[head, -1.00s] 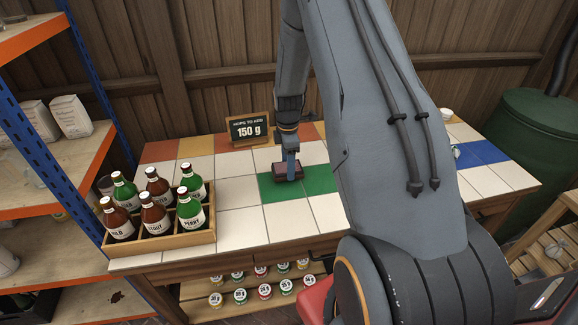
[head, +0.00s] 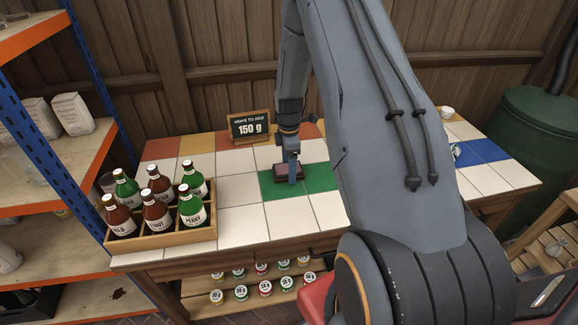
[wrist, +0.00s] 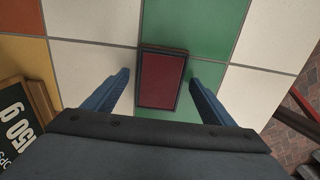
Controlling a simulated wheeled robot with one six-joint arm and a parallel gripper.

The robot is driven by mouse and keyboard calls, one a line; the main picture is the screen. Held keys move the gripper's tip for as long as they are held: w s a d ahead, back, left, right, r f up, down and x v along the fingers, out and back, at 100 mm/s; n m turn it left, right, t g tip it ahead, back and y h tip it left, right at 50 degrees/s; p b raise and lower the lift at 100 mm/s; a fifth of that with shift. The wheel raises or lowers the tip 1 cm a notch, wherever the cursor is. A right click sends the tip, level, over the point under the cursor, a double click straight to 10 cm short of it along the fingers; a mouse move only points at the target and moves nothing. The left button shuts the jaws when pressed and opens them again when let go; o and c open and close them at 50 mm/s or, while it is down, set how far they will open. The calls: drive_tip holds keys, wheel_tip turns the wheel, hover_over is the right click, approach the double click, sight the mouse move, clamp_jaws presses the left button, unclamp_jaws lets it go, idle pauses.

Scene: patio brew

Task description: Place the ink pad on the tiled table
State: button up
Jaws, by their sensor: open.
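The ink pad (wrist: 161,82) is a dark-framed rectangular block with a dark red top. In the head view the ink pad (head: 283,172) is partly behind my gripper (head: 292,172). In the wrist view my gripper (wrist: 160,88) is open, its two blue fingers apart on either side of the ink pad. Gaps show between the fingers and the pad, so the fingers do not grip it.
A wooden crate (head: 172,238) of brown and green bottles stands at the table's left front. A chalkboard sign (head: 249,128) reading 150 g stands at the back. A small white cup (head: 447,112) is at the back right. White tiles in front are clear.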

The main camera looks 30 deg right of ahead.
wheel_tip(320, 180, up, 12)
drive_tip(key=b, duration=0.4)
drive_tip(key=s+a+r+m, duration=0.2)
drive_tip(key=s+a+m, duration=0.5)
drive_tip(key=s, duration=0.4)
drive_tip(key=s+a+r+m+t, duration=0.1)
drive_tip(key=s+a+r+m, duration=0.2)
drive_tip(key=s+a+m, duration=0.4)
drive_tip(key=s+a, duration=0.3)
drive_tip(key=s, duration=0.2)
drive_tip(key=shift+a+r+m, duration=0.2)
drive_tip(key=shift+m, duration=0.2)
drive_tip(key=o, duration=0.5)
drive_tip(key=shift+w, duration=0.1)
